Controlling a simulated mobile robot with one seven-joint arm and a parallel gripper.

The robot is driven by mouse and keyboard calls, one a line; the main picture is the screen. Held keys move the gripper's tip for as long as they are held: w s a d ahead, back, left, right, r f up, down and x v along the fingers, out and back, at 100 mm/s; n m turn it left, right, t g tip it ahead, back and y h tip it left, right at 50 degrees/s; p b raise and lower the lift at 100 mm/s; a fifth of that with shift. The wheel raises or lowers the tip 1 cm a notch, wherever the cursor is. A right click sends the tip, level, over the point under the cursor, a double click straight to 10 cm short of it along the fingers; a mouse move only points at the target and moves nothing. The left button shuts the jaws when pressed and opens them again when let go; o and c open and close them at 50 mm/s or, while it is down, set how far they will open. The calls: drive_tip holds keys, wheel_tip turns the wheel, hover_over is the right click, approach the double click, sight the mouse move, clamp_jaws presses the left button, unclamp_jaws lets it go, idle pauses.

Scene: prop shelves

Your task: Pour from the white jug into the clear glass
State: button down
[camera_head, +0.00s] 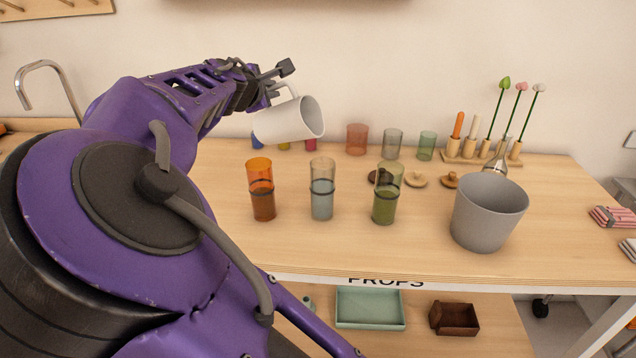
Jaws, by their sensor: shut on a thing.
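The white jug (276,125) is up above the back left of the table, tipped well over with its mouth facing right. My gripper (280,85) is shut on the jug's handle, at the jug's upper side. The front row has an orange glass, a clear glass (322,190) with a dark band in the middle, and a green glass. The clear glass stands upright below and to the right of the jug's mouth, apart from it. Its lower part looks bluish grey. No stream shows at the jug's mouth. The jug's contents are hidden.
The orange glass (261,190) and green glass (387,193) stand close on either side. Behind are several tinted glasses (392,145), small lids (415,179) and a rack of candles and flowers (480,152). A grey bucket (487,213) stands right. The table front is clear.

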drive_tip(key=shift+r+p, duration=0.15)
drive_tip(key=shift+p, duration=0.15)
drive_tip(key=shift+w+a+r+p, duration=0.1)
drive_tip(key=shift+w+a+p, duration=0.1)
drive_tip(key=shift+p, duration=0.55)
drive_tip(key=shift+w+a+n+h+p, duration=0.1)
drive_tip(key=shift+a+n+h+p, duration=0.25)
drive_tip(key=shift+p, duration=0.75)
drive_tip(key=shift+g, duration=0.3)
drive_tip(key=shift+w+a+n+h+p, duration=0.15)
drive_tip(key=shift+n+h+p, duration=0.3)
drive_tip(key=shift+p, duration=1.05)
